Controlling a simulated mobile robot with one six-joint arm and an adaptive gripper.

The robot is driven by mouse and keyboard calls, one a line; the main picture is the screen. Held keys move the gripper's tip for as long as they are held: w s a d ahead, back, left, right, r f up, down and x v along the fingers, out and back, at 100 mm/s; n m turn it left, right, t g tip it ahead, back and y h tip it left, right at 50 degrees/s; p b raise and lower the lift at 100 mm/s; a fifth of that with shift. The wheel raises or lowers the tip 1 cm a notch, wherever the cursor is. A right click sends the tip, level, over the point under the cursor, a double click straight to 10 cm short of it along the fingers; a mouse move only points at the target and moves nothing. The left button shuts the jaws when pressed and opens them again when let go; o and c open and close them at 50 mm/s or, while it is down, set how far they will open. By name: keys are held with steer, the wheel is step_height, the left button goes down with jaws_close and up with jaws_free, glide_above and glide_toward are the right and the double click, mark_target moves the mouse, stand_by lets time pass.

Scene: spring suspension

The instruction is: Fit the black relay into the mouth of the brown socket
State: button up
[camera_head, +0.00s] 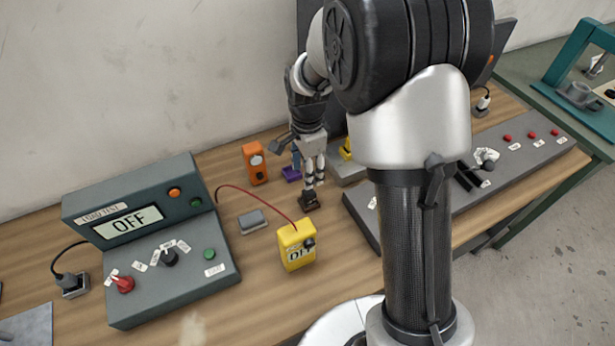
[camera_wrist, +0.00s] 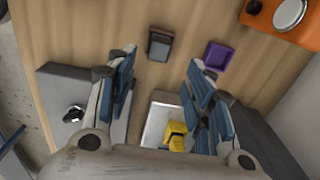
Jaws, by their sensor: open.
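A small dark brown, box-like piece, seemingly the socket (camera_head: 309,201), stands on the wooden bench just below and in front of my gripper (camera_head: 315,181). In the wrist view this socket (camera_wrist: 151,51) lies ahead of and between the fingertips, with a dark grey to black face inside its brown edge. That dark face may be the black relay in the mouth, but I cannot tell it apart for certain. My gripper (camera_wrist: 160,68) is open, its two blue-padded fingers apart with nothing between them. No separate black relay shows clearly elsewhere.
A purple holder (camera_wrist: 217,56) and an orange device (camera_head: 255,163) stand close by. A yellow meter (camera_head: 297,247) and a grey block (camera_head: 252,221) are in front. The load tester (camera_head: 160,240) is at left, a grey panel (camera_head: 450,215) at right.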

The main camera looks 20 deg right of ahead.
steer(key=s+r+n+t, duration=0.2)
steer(key=s+r+n, duration=0.65)
steer(key=r, duration=0.65)
steer(key=s+r+n+t, duration=0.2)
steer(key=s+r+n, duration=0.2)
steer(key=s, duration=1.2)
steer(key=n, duration=0.3)
steer(key=shift+s+d+t, duration=0.25)
steer(key=shift+d+t, duration=0.05)
